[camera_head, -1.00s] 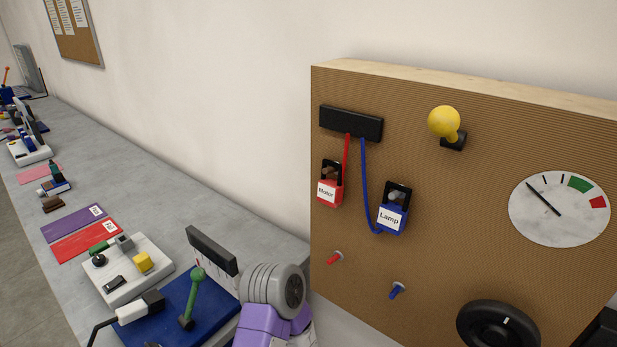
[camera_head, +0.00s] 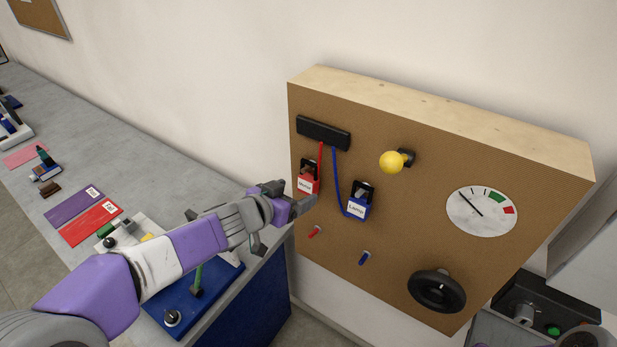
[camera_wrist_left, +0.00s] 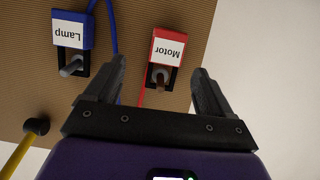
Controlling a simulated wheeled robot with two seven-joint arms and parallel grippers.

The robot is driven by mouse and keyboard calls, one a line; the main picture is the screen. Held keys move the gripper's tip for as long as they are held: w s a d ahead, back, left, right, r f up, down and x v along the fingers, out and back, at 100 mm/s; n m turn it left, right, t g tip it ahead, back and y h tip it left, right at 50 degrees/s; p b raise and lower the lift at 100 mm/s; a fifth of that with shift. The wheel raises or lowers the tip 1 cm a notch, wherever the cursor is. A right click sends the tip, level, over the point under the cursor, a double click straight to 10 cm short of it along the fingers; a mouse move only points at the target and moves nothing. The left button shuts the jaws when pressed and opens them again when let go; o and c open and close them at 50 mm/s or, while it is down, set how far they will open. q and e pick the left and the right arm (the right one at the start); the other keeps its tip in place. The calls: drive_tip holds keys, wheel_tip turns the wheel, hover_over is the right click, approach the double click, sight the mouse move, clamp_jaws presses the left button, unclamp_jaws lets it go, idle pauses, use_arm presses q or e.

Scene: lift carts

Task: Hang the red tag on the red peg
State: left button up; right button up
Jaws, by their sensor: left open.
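The red tag (camera_head: 307,183), labelled Motor, hangs by its black loop on the upright brown board, at the end of a red cord. In the left wrist view the red tag (camera_wrist_left: 168,47) appears upside down, with a peg through its loop. The red peg (camera_head: 314,232) sticks out below it. My left gripper (camera_head: 303,206) is at the board's left side, close to the red tag. In the left wrist view my left gripper (camera_wrist_left: 158,80) is open and empty, its fingers to either side of the tag's loop. Whether it touches the tag is unclear.
The blue Lamp tag (camera_head: 357,207) hangs just right of the red one, above a blue peg (camera_head: 364,258). A yellow knob (camera_head: 391,162), a dial (camera_head: 482,211) and a black wheel (camera_head: 437,291) are also on the board. A grey bench (camera_head: 130,165) holds other items.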

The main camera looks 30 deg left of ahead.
sight(305, 180)
use_arm(q)
drive_tip(key=b+x, duration=0.1)
drive_tip(key=x, duration=0.1)
drive_tip(key=b+x, duration=0.2)
drive_tip(key=a+b+x, duration=0.1)
drive_tip(key=x, duration=0.1)
drive_tip(key=shift+w+r, duration=0.3)
drive_tip(key=shift+w, duration=0.35)
drive_tip(key=shift+s+r, duration=0.1)
drive_tip(key=shift+c, duration=0.3)
drive_tip(key=c, duration=1.1)
